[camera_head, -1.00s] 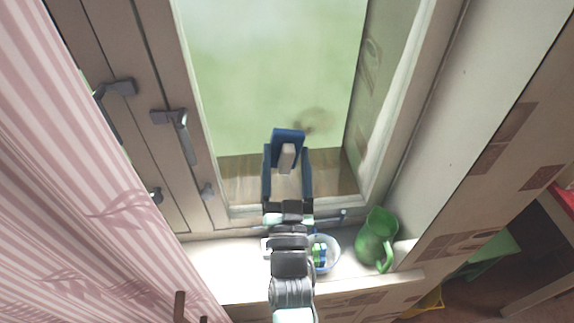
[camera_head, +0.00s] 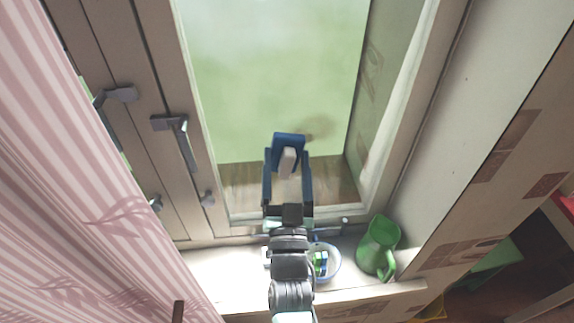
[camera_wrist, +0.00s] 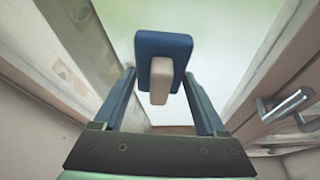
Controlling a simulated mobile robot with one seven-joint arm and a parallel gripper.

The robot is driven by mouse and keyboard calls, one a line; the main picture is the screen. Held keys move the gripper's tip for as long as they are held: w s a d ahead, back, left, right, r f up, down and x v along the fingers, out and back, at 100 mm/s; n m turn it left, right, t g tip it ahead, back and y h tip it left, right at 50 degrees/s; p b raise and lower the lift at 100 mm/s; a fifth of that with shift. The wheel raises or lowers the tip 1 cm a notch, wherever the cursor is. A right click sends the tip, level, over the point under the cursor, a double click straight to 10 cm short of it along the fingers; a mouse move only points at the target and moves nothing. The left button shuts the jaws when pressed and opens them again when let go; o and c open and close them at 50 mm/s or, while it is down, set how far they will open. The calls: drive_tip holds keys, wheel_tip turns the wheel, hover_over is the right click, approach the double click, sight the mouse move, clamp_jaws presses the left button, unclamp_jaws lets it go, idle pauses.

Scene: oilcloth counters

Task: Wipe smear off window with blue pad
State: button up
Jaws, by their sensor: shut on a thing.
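The blue pad (camera_head: 289,139) has a pale handle block (camera_head: 287,162), and my gripper (camera_head: 288,165) is shut on that handle. In the wrist view the blue pad (camera_wrist: 163,45) is held out beyond the fingers, facing the window pane (camera_head: 270,70). I cannot tell whether it touches the glass. The brown smear (camera_head: 320,127) is on the pane's lower right part, just up and right of the pad in the head view. In the wrist view no smear can be made out.
A green jug (camera_head: 378,247) stands on the sill right of my arm. A clear bowl (camera_head: 330,262) with blue and green things is beside my arm. Window handles (camera_head: 176,135) are at the left, by a pink striped curtain (camera_head: 60,200). The upper pane is free.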

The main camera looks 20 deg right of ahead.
drive_tip(key=shift+w+d, duration=0.15)
drive_tip(key=shift+w, duration=0.3)
drive_tip(key=shift+b, duration=0.4)
drive_tip(key=shift+s+d+f+b, duration=0.25)
drive_tip(key=shift+d+b, duration=0.3)
drive_tip(key=shift+b, duration=0.3)
drive_tip(key=d, duration=0.2)
drive_tip(key=s+d+r+b, duration=0.1)
drive_tip(key=shift+d, duration=0.25)
drive_tip(key=shift+s+d+p, duration=0.1)
drive_tip(key=shift+d+p, duration=0.5)
drive_tip(key=shift+p, duration=0.2)
drive_tip(key=shift+s+d+f+p, duration=0.2)
drive_tip(key=shift+d+p, duration=0.4)
drive_tip(key=shift+d, duration=0.05)
